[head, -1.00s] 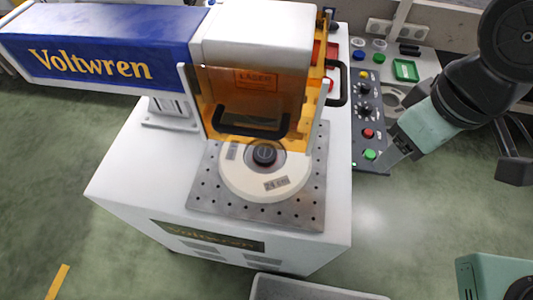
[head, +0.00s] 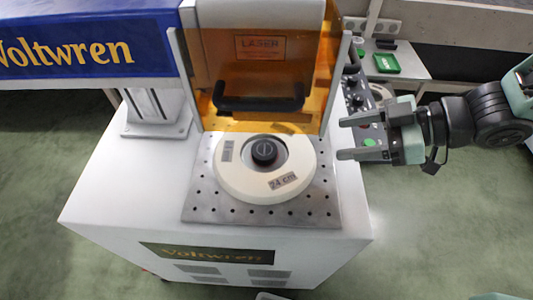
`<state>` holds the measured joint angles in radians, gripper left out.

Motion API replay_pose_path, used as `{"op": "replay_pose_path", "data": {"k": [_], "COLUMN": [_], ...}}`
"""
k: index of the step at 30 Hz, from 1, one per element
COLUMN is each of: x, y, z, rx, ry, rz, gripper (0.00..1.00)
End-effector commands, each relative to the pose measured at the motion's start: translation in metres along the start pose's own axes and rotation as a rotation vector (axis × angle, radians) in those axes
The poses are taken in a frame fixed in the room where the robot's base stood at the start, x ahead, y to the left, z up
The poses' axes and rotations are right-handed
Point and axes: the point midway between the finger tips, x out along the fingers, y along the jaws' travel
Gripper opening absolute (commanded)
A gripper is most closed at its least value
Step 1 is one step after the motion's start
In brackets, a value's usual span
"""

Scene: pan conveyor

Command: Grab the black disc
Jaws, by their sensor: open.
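A round black piece (head: 264,151) with a knob-like top sits in the middle of a cream ring (head: 236,184) marked "24 cm". The ring lies flat on a perforated metal plate (head: 205,205) on top of a white machine. How deep the black piece sits in the ring cannot be told. My gripper (head: 343,139) is open and empty, to the right of the ring and apart from it. Its two fingers point left, towards the ring, near the plate's right side.
An amber laser shield (head: 258,70) with a black handle (head: 258,104) stands just behind the ring. A blue Voltwren housing (head: 90,45) is at upper left. A control panel with knobs and a green tray (head: 387,63) lie behind my gripper. The space in front of the ring is clear.

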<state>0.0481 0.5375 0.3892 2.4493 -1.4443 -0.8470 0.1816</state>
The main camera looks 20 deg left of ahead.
Motion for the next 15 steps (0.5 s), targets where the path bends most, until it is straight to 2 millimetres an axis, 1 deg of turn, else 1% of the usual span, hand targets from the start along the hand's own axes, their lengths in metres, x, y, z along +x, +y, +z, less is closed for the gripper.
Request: {"op": "replay_pose_path", "data": {"k": [1, 9, 12, 15], "x": [0.010, 0.067, 0.086, 0.102], "y": [-0.001, -0.002, -0.001, -0.001], "z": [0.001, 0.002, 0.002, 0.001], "rx": [-0.001, -0.002, -0.001, 0.000], "ry": [0.001, -0.001, -0.002, -0.002], "rz": [-0.004, -0.004, -0.003, -0.003], "gripper": [0.60, 0.60, 0.60, 0.60]}}
